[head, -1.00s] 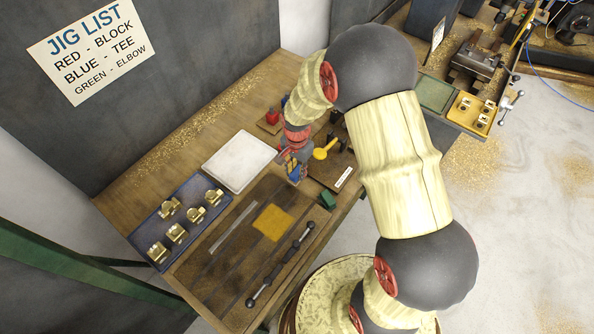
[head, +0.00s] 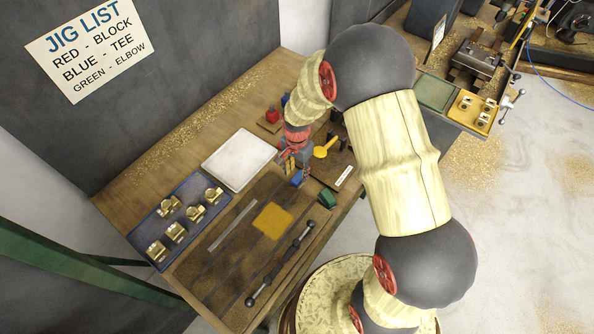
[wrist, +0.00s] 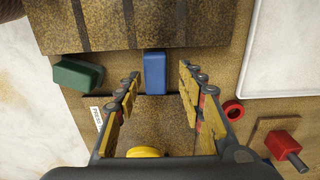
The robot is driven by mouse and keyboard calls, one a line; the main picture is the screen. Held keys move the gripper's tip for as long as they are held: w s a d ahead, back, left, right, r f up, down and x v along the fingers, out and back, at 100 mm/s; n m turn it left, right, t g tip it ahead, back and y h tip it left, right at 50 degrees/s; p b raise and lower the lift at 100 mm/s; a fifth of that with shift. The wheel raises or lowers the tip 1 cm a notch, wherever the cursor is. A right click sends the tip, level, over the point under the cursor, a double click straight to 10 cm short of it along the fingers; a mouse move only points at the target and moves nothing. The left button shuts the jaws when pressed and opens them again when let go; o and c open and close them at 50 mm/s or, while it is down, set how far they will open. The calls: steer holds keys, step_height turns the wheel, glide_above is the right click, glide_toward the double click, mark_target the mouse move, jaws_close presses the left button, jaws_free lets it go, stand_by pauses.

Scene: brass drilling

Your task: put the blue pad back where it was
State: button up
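The blue pad (wrist: 155,73) is a small upright-looking block in the wrist view. It stands on the bench between the brown board and the dark striped mat (wrist: 200,35). It also shows in the head view (head: 298,178), just below my gripper (head: 292,160). In the wrist view my gripper (wrist: 158,75) is open, with one finger on each side of the pad and visible gaps to both. I cannot tell how far the fingertips are above the pad. Nothing is held.
A green block (head: 328,200) is beside the pad, near the bench's front edge. A yellow round-headed thing (head: 325,150) and a white label (head: 343,178) are on the brown board. A white plate (head: 238,160), a red ring (wrist: 233,109) and a red block (wrist: 283,147) are nearby.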

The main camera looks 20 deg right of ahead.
step_height(320, 180, up, 13)
steer(key=p, duration=0.2)
step_height(320, 180, up, 16)
steer(key=r+n+t, duration=0.1)
steer(key=n+t, duration=0.2)
steer(key=n, duration=0.2)
glide_above(297, 176)
steer(key=s, duration=0.8)
steer(key=s+r+n+t, duration=0.2)
steer(key=s+r+n, duration=0.4)
steer(key=s, duration=0.7)
steer(key=shift+s+r+t, duration=0.2)
steer(key=shift+r+t, duration=0.1)
steer(key=shift+r, duration=0.4)
steer(key=shift+f, duration=0.1)
step_height(297, 176, down, 9)
steer(key=b, duration=0.9)
